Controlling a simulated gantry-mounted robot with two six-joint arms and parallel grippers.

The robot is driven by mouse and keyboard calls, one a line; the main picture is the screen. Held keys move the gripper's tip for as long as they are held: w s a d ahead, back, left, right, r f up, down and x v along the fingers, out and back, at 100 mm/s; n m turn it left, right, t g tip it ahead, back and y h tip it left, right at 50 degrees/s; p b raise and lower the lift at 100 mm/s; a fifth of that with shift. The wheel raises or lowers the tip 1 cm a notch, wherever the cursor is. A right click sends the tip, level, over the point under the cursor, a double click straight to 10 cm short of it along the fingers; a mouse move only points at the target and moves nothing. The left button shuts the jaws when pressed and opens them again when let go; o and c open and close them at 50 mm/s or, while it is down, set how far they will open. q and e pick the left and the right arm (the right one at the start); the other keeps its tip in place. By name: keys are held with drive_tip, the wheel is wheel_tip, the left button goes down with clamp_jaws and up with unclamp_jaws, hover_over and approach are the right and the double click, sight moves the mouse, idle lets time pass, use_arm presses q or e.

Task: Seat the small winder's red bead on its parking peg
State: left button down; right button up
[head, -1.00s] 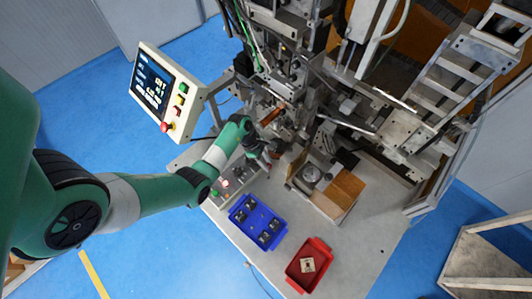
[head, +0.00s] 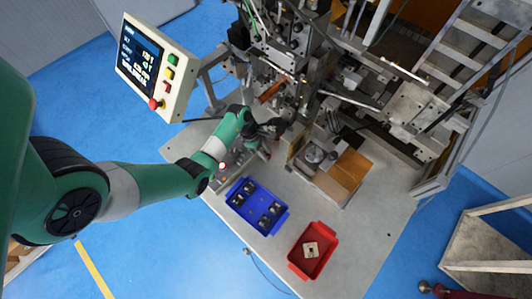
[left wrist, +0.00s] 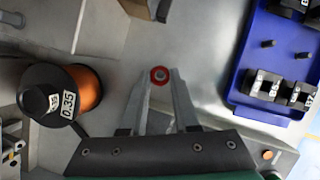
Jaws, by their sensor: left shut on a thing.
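The red bead (left wrist: 159,74) shows in the left wrist view as a small red ring with a pale centre. It sits between the fingertips of my left gripper (left wrist: 160,80), which is shut on it. A light grey surface lies behind the bead. In the head view my left gripper (head: 277,128) is at the front of the winding machine, above the table's back left part. The bead is too small to tell there. I cannot make out the parking peg in either view. My right gripper is not in view.
A copper wire spool (left wrist: 88,88) marked 0.35 stands left of the fingers in the wrist view. A blue tray (head: 236,206) with black parts and a red tray (head: 329,236) lie at the table front. A control panel (head: 180,90) stands left. Machine frames crowd the back.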

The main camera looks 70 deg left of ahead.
use_arm(q)
drive_tip(key=shift+f, duration=0.15)
idle(0.4)
drive_tip(key=shift+f+b, duration=0.7)
drive_tip(key=shift+f, duration=0.2)
drive_tip(key=c, duration=0.6)
unclamp_jaws()
drive_tip(key=shift+r, duration=0.1)
drive_tip(key=shift+s+a+r, duration=0.1)
drive_tip(key=shift+a+r, duration=0.05)
drive_tip(key=shift+r, duration=0.2)
drive_tip(key=p+v, duration=0.2)
drive_tip(key=v, duration=0.8)
drive_tip(key=shift+s+r+p, duration=0.2)
drive_tip(key=shift+r+p, duration=0.1)
